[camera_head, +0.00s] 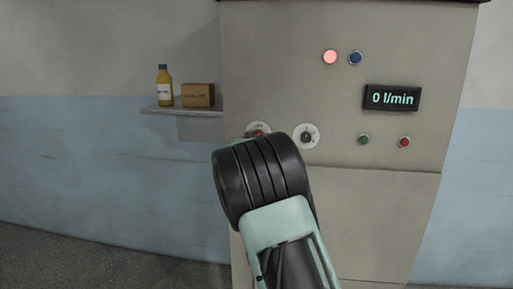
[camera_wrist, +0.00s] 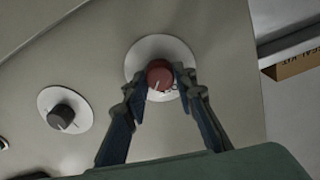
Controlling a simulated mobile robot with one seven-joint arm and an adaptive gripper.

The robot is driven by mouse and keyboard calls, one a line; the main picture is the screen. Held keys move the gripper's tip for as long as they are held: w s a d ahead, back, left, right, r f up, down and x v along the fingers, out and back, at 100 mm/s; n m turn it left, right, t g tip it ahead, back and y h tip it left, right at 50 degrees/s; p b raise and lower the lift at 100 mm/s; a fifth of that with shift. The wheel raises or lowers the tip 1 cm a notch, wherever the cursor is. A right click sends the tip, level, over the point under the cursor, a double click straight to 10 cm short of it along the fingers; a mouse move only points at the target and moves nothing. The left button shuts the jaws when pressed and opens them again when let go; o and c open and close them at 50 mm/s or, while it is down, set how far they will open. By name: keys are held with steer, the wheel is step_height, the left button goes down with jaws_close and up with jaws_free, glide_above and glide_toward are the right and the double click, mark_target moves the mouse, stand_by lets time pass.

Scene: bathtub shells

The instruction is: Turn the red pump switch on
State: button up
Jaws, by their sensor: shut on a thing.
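The red pump switch (camera_wrist: 159,76) is a round knob on a pale dial plate (camera_wrist: 141,52) on the beige cabinet front. In the wrist view my gripper (camera_wrist: 162,82) has its two fingers on either side of the knob, shut on it. A white pointer line shows at the knob's lower edge; the dial markings are mostly hidden or too small to read. In the head view only the top of the red knob (camera_head: 258,132) and its plate show, as my arm covers the rest and the fingers.
A black knob (camera_head: 306,136) sits beside the red one. The cabinet (camera_head: 400,220) also has a lit pink-red lamp (camera_head: 330,57), a blue one (camera_head: 355,58), green and red buttons, and a display (camera_head: 392,98) reading 0 l/min. A shelf (camera_head: 185,112) at left holds a bottle and box.

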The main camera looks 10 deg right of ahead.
steer(key=shift+m+b, duration=2.95)
steer(key=shift+m, duration=1.25)
steer(key=o, duration=1.2)
steer(key=shift+c, duration=0.2)
steer(key=shift+s, duration=0.15)
steer(key=v, duration=1.1)
steer(key=shift+s, duration=0.35)
steer(key=shift+a, duration=0.15)
